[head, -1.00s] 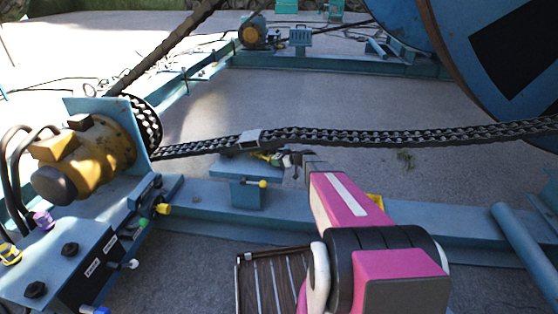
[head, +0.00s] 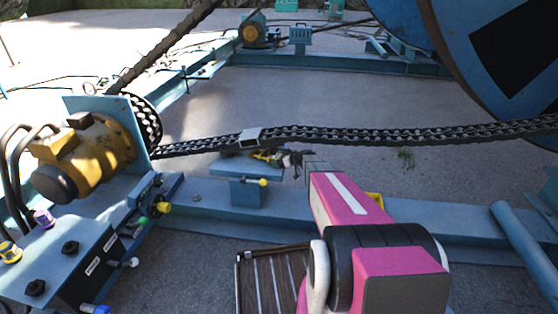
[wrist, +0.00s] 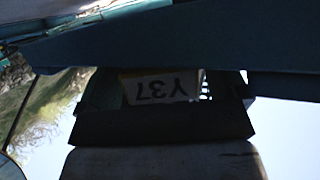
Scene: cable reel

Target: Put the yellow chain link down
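The yellow chain link (head: 263,156) is small in the head view, just under the hanging chain and above or on the blue stand's flat top (head: 238,164); I cannot tell whether they touch. My gripper (head: 284,158) reaches it from the right and appears shut on it. The fingertips are small and partly hidden.
A black chain (head: 350,135) with a pale link (head: 249,137) runs just above, from the sprocket by the yellow motor (head: 90,155) to the big blue reel (head: 500,60). A control box (head: 65,255) stands front left. A slatted wooden piece (head: 272,280) lies in front.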

